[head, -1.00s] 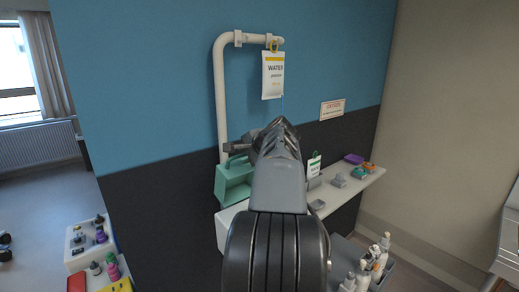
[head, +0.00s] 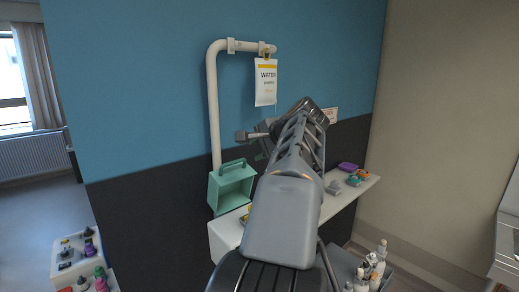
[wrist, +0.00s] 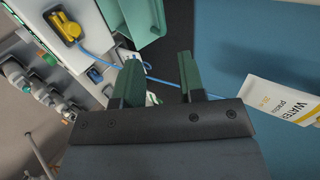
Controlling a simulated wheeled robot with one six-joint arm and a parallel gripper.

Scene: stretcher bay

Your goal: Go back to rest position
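My gripper (wrist: 160,72) shows its two green-tinted fingers apart in the wrist view, with nothing held between them. A blue cord passes behind the fingers. In the head view my raised arm fills the middle, and its gripper end (head: 252,135) points left in front of the wall, below the white WATER pouch (head: 265,85). The pouch hangs from a white pipe (head: 213,110) and also shows at the right of the wrist view (wrist: 287,103). Part of the gripper is hidden behind my arm in the head view.
A green open box (head: 232,186) stands by the pipe above a white wall shelf (head: 222,238). Small purple and teal items (head: 350,167) lie at the shelf's right. A grey bin of bottles (head: 372,268) is at lower right. Open floor (head: 40,215) shows at left.

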